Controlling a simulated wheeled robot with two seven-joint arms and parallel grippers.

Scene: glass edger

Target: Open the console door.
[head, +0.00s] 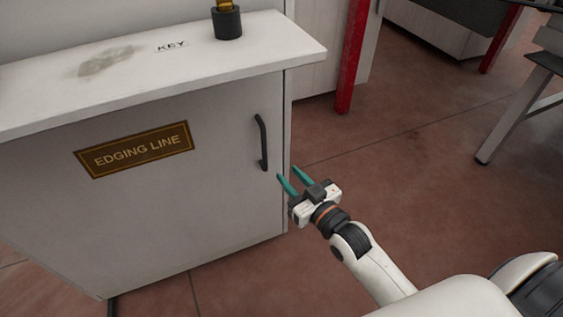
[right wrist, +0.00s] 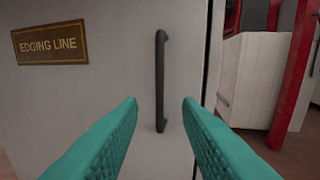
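The console door (head: 215,205) is a light grey front panel with a brown "EDGING LINE" plate, and it looks closed. Its black vertical bar handle (head: 261,143) is near the door's right edge. My right gripper (head: 287,177) is open, its teal fingers pointing toward the door just below and right of the handle in the head view. In the right wrist view the handle (right wrist: 160,80) stands upright ahead, between the two spread fingers and apart from them. Nothing is held. My left gripper is not in view.
The console's white top (head: 150,65) overhangs the door and bears a "KEY" label, a grey smudge and a black cylindrical holder (head: 228,22) with a brass piece. A red post (head: 352,55) stands behind. The reddish floor (head: 400,150) right of the console is clear.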

